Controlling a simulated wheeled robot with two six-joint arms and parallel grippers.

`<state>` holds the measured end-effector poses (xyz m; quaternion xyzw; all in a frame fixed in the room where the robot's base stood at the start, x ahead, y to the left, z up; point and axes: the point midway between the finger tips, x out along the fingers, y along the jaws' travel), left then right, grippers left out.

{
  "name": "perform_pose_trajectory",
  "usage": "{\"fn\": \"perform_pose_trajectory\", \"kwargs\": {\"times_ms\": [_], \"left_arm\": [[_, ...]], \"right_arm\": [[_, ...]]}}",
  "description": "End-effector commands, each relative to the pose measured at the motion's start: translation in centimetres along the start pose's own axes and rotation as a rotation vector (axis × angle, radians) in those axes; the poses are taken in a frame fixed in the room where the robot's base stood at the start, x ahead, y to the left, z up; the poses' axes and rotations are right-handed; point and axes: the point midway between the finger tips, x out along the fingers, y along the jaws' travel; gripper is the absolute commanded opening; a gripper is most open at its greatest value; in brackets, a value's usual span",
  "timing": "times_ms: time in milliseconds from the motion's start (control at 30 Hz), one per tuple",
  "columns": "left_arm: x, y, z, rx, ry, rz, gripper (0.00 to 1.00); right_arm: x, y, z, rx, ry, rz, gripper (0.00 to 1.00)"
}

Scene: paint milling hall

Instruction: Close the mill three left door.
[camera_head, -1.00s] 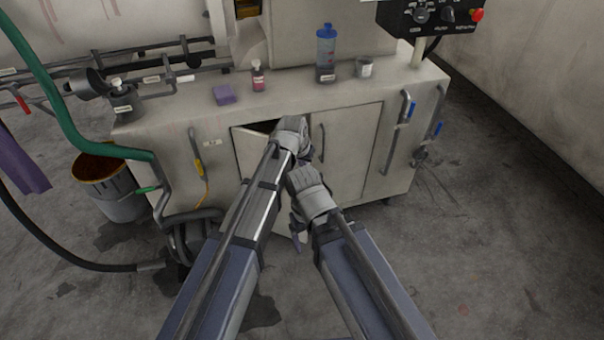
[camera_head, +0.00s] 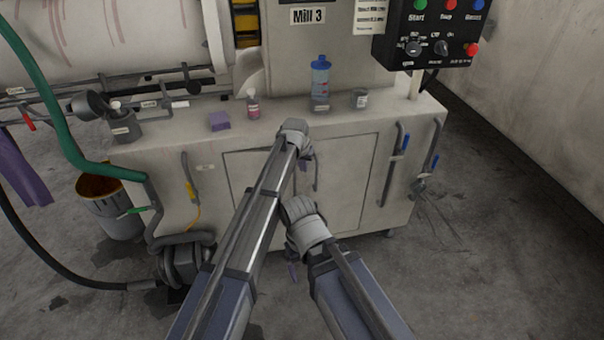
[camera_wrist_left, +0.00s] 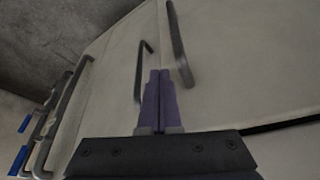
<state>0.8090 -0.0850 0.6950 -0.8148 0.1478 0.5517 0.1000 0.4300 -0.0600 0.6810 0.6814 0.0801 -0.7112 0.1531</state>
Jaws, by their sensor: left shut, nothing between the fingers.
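The left door (camera_head: 246,180) of the cabinet marked Mill 3 looks nearly flush in the head view, partly hidden by my left arm. In the left wrist view, the left door (camera_wrist_left: 235,65) carries a dark bar handle (camera_wrist_left: 180,45). A thin dark gap shows along its edge at the lower right. My left gripper (camera_head: 307,153) is at the cabinet front near the seam between the doors. Its purple fingers (camera_wrist_left: 158,100) are shut and empty; contact with the door cannot be told. My right gripper (camera_head: 293,270) hangs lower, in front of the cabinet; its jaws are unclear.
The right door (camera_head: 345,190) is shut. A blue-capped bottle (camera_head: 320,84), a small pink bottle (camera_head: 253,104), a purple block (camera_head: 219,121) and a cup (camera_head: 359,98) stand on top. A bucket (camera_head: 115,213) and hoses are at left. Floor at right is clear.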

Motion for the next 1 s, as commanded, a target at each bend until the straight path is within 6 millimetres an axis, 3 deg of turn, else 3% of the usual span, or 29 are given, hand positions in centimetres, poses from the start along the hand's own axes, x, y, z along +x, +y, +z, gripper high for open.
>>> {"fn": "perform_pose_trajectory", "kwargs": {"times_ms": [200,633,1000], "left_arm": [[0.4,-0.3,-1.0,-0.001,0.0,0.0,0.0],[0.4,-0.4,-1.1,0.0,0.0,0.0,0.0],[-0.1,-0.1,0.3,0.0,0.0,0.0,0.0]], "right_arm": [[0.0,0.0,0.0,0.0,0.0,0.0,0.85],[0.0,0.0,0.0,0.0,0.0,0.0,0.85],[0.0,0.0,0.0,0.0,0.0,0.0,0.85]]}}
